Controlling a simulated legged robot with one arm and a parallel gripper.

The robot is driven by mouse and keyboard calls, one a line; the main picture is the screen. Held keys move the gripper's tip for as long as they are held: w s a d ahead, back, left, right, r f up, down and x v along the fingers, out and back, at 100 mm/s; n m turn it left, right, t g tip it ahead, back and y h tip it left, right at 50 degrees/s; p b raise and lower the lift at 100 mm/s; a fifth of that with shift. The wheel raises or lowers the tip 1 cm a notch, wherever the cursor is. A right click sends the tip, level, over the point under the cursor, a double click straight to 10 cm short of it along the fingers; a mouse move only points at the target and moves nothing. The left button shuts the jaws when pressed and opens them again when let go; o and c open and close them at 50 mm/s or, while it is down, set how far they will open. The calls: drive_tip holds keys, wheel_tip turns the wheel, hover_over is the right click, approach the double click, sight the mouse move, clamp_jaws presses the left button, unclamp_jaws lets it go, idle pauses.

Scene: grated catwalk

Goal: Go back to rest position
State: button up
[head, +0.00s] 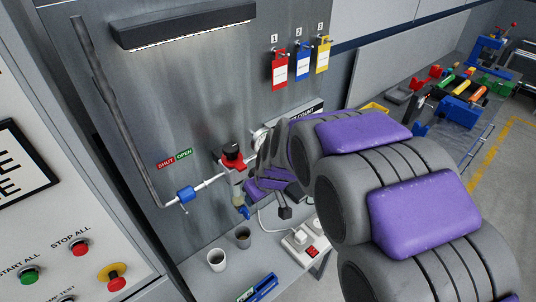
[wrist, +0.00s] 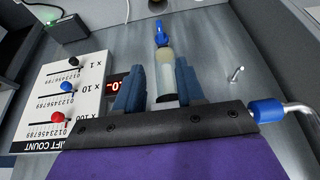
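My gripper (wrist: 160,66) shows in the wrist view with its two blue-grey fingers spread apart. A clear, yellowish cylinder with a blue end (wrist: 165,70) appears between the fingers, with a visible gap beside the left finger. I cannot tell its depth relative to the fingertips. In the head view my purple and grey arm reaches from the lower right to the grey wall panel. My gripper is mostly hidden there, close to the pipe fitting with a red part and black knob (head: 232,156). The cylinder's blue lower end (head: 243,212) shows beneath that fitting.
A pipe with a blue valve handle (head: 186,195) runs left of the fitting. A shift count board (wrist: 70,95) stands left of my gripper in the wrist view. Two cups (head: 217,260) and a power strip (head: 305,243) sit below. Colored tags (head: 279,68) hang above; a cluttered workbench (head: 440,90) is right.

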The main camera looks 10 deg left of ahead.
drive_tip(key=s+d+f+m+g+h+b, duration=0.1)
drive_tip(key=s+d+m+b, duration=0.3)
drive_tip(key=s+d, duration=0.8)
drive_tip(key=s+d+f+m+g+h+b, duration=0.2)
drive_tip(key=s+d+m+b, duration=0.3)
drive_tip(key=s+d, duration=0.8)
drive_tip(key=s+g, duration=0.1)
drive_tip(key=s, duration=0.3)
drive_tip(key=shift+s+d+f+m+g+h, duration=0.25)
drive_tip(key=shift+s+f+m+g+h, duration=0.05)
drive_tip(key=shift+s+f+m, duration=0.1)
drive_tip(key=shift+w, duration=0.2)
idle(0.6)
